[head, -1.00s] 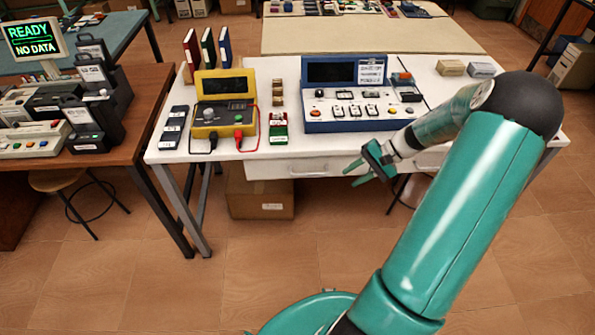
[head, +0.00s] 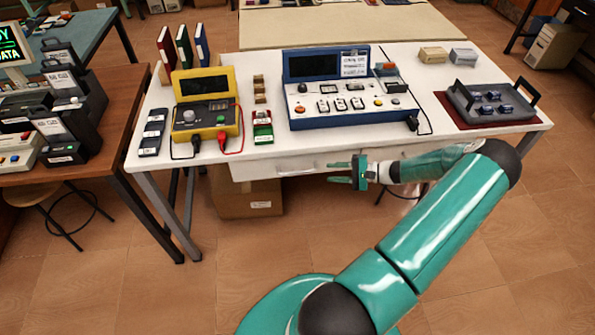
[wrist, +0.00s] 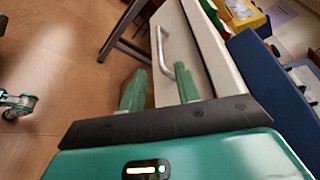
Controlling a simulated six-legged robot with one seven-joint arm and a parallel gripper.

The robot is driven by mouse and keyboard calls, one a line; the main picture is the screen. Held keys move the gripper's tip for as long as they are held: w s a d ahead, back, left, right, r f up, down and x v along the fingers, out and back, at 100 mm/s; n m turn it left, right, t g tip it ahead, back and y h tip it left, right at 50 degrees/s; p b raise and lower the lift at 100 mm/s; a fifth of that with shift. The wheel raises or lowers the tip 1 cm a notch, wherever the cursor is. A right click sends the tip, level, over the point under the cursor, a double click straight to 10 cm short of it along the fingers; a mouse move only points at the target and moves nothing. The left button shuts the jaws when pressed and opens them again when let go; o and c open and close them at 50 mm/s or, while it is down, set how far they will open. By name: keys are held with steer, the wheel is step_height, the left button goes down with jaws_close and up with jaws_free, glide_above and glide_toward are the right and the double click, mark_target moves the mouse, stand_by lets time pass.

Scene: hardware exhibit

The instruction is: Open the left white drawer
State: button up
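The left white drawer (head: 258,166) sits under the front edge of the white table and looks closed. Its metal bar handle (wrist: 163,50) shows in the wrist view, just beyond and between my two green fingertips; in the head view the handle (head: 295,172) is on the drawer's front. My gripper (head: 341,172) is open and empty, with its fingers pointing left, to the right of the handle and apart from it. In the wrist view my gripper (wrist: 160,85) has one finger on each side of the gap. Contact with the drawer front cannot be told.
The white table (head: 265,140) holds a yellow meter (head: 205,105), a blue console (head: 350,90) and a grey tray (head: 495,100). A cardboard box (head: 245,195) stands beneath it. A brown table (head: 110,120) is at left. The floor in front is clear.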

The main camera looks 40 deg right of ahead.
mark_target(301, 172)
steer(key=x, duration=1.1)
steer(key=shift+w+a+f, duration=0.1)
steer(key=shift+w+a, duration=0.05)
steer(key=shift+c, duration=0.3)
jaws_close()
